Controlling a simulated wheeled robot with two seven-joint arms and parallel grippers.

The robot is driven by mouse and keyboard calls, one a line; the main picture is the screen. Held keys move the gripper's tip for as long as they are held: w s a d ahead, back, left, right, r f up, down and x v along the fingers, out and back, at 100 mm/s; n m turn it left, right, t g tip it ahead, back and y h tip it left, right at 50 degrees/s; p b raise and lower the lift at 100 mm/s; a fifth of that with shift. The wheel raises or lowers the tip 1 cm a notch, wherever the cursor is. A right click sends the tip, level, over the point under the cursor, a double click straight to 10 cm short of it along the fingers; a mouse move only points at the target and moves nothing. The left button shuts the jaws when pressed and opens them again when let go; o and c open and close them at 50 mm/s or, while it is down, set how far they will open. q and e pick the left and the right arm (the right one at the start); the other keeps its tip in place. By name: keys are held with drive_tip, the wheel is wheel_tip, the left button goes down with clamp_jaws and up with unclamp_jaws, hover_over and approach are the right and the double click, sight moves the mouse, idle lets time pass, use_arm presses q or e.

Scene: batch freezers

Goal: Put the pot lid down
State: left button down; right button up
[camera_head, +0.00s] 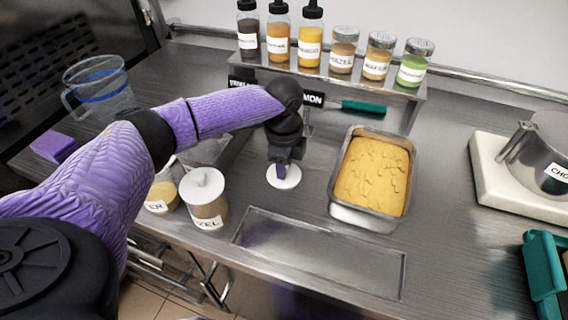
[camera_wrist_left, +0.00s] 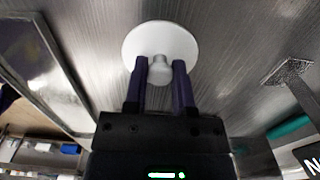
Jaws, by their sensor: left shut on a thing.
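The pot lid (camera_head: 284,178) is a white disc with a knob. My left gripper (camera_head: 282,163) is shut on its knob from above. In the left wrist view the lid (camera_wrist_left: 160,36) shows with its knob between the two fingers (camera_wrist_left: 160,70). The lid is low over the bare steel counter; I cannot tell whether it touches. A pot with a white lid (camera_head: 203,186), its label ending in "ZEL", stands to the left. Beside it is another pot (camera_head: 161,196) with yellow-tan contents, partly hidden by my left arm. My right gripper is not in view.
A metal tub of yellow gelato (camera_head: 337,206) stands just right of the lid. A recessed panel (camera_head: 320,255) lies in front. Behind is a shelf (camera_head: 400,90) with bottles and jars; a green-handled tool (camera_head: 363,107) is there. A clear jug (camera_head: 105,92) stands at left, a white scale (camera_head: 490,170) at right.

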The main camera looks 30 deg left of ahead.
use_arm(q)
drive_tip(key=shift+c, duration=2.2)
unclamp_jaws()
wheel_tip(320, 180, up, 12)
drive_tip(key=p, duration=0.4)
